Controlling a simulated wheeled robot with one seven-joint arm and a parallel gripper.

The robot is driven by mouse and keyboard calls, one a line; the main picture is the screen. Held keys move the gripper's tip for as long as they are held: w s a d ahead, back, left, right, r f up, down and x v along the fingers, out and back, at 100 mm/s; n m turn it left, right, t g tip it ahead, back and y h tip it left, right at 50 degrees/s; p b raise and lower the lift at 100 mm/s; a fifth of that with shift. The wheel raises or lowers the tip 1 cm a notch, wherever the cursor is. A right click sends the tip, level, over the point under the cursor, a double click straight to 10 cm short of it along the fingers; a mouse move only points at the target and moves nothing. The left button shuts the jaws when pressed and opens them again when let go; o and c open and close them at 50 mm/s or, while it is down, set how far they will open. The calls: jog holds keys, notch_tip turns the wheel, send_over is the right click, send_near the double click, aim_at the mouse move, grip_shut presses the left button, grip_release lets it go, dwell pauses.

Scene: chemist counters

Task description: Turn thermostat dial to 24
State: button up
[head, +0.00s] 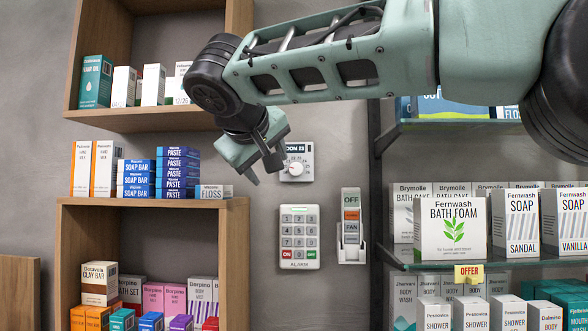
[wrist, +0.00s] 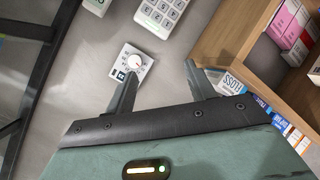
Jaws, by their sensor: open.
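The thermostat (head: 297,162) is a small white wall unit with a dark display at its top that seems to read "ROOM 23". Its round white dial (head: 296,169) sits below the display, with small scale marks around it. In the wrist view the thermostat (wrist: 131,64) appears turned over, and its dial (wrist: 134,61) shows beyond my fingertips, towards the left one. My gripper (head: 262,180) is open and empty, to the left of the thermostat in the head view and apart from it. Both fingers (wrist: 158,78) show in the wrist view. The dial's exact setting is too small to read.
An alarm keypad (head: 299,236) is on the wall below the thermostat, with a fan remote (head: 351,226) in a holder to its right. A wooden shelf (head: 150,203) with boxes stands close on the left. A glass shelf (head: 470,265) with soap boxes is on the right.

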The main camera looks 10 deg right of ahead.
notch_tip(320, 180, up, 5)
jog(key=d+m+t+h, duration=0.1)
jog(key=p, duration=0.7)
send_near(296, 168)
jog(key=shift+m+h, duration=0.3)
jog(key=shift+m, duration=0.1)
jog(key=x, duration=0.7)
jog(key=shift+w+a, duration=0.1)
jog(key=shift+a, duration=0.1)
jog(key=shift+w+d+f, duration=0.25)
jog(key=shift+w+f, duration=0.05)
jog(key=shift+w, duration=0.2)
jog(key=c, duration=1)
